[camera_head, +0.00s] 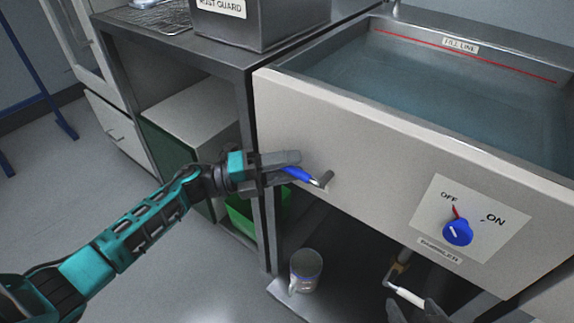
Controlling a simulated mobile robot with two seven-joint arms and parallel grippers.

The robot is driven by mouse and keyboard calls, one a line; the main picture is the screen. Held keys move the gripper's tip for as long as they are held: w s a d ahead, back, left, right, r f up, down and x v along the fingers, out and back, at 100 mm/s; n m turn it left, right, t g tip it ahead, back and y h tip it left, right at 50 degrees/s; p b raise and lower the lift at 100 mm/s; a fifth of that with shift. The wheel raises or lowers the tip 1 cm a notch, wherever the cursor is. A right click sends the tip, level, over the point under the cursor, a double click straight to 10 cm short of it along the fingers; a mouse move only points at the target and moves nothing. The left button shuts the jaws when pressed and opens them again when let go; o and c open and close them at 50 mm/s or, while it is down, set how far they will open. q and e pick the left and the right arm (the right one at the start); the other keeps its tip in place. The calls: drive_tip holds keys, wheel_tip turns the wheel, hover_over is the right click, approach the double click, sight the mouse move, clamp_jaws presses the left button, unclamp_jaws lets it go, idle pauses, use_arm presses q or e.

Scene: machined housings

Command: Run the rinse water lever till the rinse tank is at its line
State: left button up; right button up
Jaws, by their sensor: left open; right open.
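The rinse tank (345,118) is the pale-fronted basin at the right. Its water (430,90) lies below the red fill line (410,41) on the back wall. A blue-handled lever (299,174) sticks out leftward from a pivot on the tank front. My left gripper (288,169) is open at this handle, one finger above it; contact cannot be told. A white-handled lever (408,295) sits on a pipe under the tank. My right gripper (415,311) is open at the bottom edge, its fingertips just below the white handle. I see no label on either lever.
A blue knob (458,232) on an OFF/ON plate is on the tank front. A can (306,270) stands on the low shelf below. A grey box marked "guard" (235,32) stands on the left bench. A green bin (240,215) is beneath. Floor at left is clear.

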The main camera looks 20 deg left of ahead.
use_arm(q)
clamp_jaws()
idle(0.3)
idle(0.3)
